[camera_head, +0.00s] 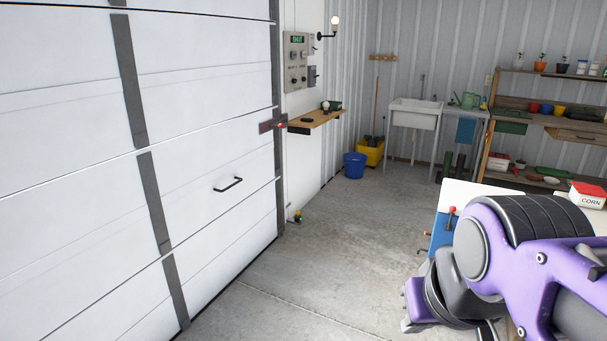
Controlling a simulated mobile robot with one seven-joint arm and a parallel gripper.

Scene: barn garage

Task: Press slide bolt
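The slide bolt (273,125) is a small dark metal fitting with a red spot, at the right edge of the white garage door (200,150). It sits at about mid-height, where the door meets the frame. Its exact position is too small to tell. My purple and black arm (520,250) is folded at the lower right, well apart from the bolt and the door. I cannot make out any gripper fingers in this view.
A control panel (298,60) is on the wall right of the door, above a wooden shelf (316,121). A blue bucket (354,166), a yellow bucket (369,154) and a white sink (415,113) stand at the back. The concrete floor (335,240) before the door is clear.

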